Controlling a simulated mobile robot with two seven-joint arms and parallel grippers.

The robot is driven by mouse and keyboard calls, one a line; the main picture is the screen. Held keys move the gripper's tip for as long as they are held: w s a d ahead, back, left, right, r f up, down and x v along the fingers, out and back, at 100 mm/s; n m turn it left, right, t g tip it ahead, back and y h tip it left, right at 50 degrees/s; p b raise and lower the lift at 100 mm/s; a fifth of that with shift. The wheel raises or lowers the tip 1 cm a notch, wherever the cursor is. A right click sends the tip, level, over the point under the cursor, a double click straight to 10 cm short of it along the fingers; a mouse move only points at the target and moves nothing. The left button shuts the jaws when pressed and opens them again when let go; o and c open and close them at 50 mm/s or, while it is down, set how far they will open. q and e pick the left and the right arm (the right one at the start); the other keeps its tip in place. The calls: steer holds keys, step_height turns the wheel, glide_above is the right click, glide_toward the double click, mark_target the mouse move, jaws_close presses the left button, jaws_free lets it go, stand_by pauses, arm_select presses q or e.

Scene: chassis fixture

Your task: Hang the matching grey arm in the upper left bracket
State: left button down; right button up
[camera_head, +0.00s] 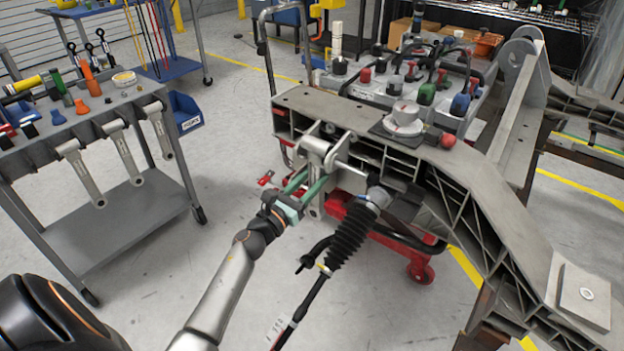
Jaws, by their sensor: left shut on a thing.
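My left gripper (312,182) reaches up to the front of the chassis, its green fingers shut on a grey arm (328,160). The arm's upper part is at the upper left bracket (315,128), under the left end of the chassis beam. The fingers and the bracket's metal overlap the arm, so I cannot tell whether it is seated or only held there. Several similar grey arms hang from the cart's edge at the left, one of them nearest the chassis (157,128). My right gripper is not in view.
The grey chassis (480,165) fills the right side. A black ribbed boot with a rod (352,232) hangs just right of my gripper. A tool cart (120,215) stands at the left. A red wheeled stand (420,272) is under the chassis. The floor between cart and chassis is clear.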

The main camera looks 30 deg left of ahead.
arm_select(q)
steer(key=shift+f+b, duration=0.35)
steer(key=shift+b, duration=0.1)
steer(key=shift+d+f+b, duration=0.1)
steer(key=shift+f+b, duration=0.35)
steer(key=c, duration=0.8)
jaws_free()
steer(key=o, duration=0.4)
steer(key=shift+o, duration=0.2)
steer(key=shift+f, duration=0.2)
